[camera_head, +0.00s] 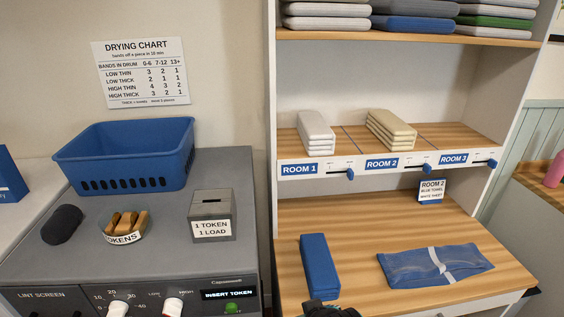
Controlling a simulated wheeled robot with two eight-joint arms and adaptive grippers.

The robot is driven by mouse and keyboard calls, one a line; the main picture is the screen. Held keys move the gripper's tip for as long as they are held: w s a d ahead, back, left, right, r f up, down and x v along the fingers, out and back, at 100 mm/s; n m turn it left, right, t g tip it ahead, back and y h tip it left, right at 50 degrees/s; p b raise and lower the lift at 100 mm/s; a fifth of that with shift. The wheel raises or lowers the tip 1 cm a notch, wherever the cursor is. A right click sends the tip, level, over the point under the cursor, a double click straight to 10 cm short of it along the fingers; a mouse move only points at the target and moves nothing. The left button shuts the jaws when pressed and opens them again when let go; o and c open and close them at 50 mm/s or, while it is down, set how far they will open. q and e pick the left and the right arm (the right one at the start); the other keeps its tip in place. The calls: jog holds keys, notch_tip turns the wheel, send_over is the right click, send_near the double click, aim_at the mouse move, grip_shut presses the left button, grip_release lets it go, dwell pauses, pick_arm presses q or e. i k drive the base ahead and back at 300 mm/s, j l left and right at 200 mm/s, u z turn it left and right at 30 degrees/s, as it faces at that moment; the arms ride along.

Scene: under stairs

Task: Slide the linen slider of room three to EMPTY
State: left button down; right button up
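The room three slider has a blue knob (491,163) at the right end of its slot, beside the ROOM 3 label (453,158) on the shelf's front edge. The small words above the slot are too small to read. The shelf section above ROOM 3 (462,134) is bare. A dark piece of what looks like my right gripper (328,309) shows at the bottom edge, mostly cut off, well below and left of the slider. Its fingers cannot be made out. My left gripper is not in view.
The ROOM 1 knob (350,174) and ROOM 2 knob (427,169) sit left of it. A small ROOM 2 sign (431,191) stands below.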

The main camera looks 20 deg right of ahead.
aim_at(492, 163)
jog(key=z, duration=1.4)
